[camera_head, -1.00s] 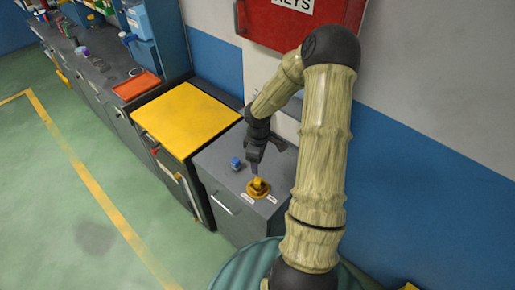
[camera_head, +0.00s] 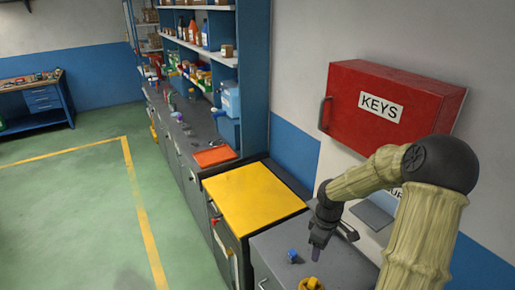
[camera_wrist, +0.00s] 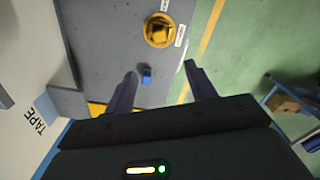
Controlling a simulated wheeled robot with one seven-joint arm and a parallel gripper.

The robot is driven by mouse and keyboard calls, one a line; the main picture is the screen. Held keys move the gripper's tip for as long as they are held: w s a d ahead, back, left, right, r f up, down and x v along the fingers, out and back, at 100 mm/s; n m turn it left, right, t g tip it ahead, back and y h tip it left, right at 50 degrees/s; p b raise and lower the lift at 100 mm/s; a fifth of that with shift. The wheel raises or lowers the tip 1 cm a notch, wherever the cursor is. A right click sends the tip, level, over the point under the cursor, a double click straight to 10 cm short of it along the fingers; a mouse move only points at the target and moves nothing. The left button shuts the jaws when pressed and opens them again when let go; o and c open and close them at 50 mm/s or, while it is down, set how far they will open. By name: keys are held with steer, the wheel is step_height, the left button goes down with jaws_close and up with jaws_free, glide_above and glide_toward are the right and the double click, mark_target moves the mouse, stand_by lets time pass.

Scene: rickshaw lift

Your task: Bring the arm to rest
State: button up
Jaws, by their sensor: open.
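My gripper (camera_head: 317,256) hangs from my bent arm above the grey cabinet top (camera_head: 265,240), pointing down. In the wrist view its two fingers (camera_wrist: 160,72) are spread apart with nothing held between them. A yellow round fixture (camera_head: 311,284) sits on the cabinet top just below the fingertips, cut by the bottom edge of the head view. It shows whole in the wrist view (camera_wrist: 159,30), apart from the fingers, with small white labels beside it. A small blue object (camera_head: 292,257) stands on the same top, and in the wrist view (camera_wrist: 147,76) it appears between the fingers, below them.
A red KEYS box (camera_head: 390,105) is on the wall behind my arm. A yellow-topped cabinet (camera_head: 254,199) stands left of the grey one. Beyond it are an orange tray (camera_head: 214,156) and loaded shelves. The green floor (camera_head: 70,210) at left is clear.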

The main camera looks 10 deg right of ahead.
steer(key=s+a+r+m+t+b, duration=0.2)
steer(key=s+a+m+b, duration=0.3)
steer(key=s+a+m, duration=0.3)
steer(key=s+a+r, duration=0.1)
steer(key=s+a, duration=0.3)
steer(key=a, duration=0.1)
steer(key=shift+s+a+r+m+t, duration=0.15)
steer(key=shift+s+a+m+t, duration=0.15)
steer(key=shift+a+m, duration=0.1)
steer(key=shift+w, duration=0.1)
stand_by(0.5)
steer(key=shift+c, duration=0.2)
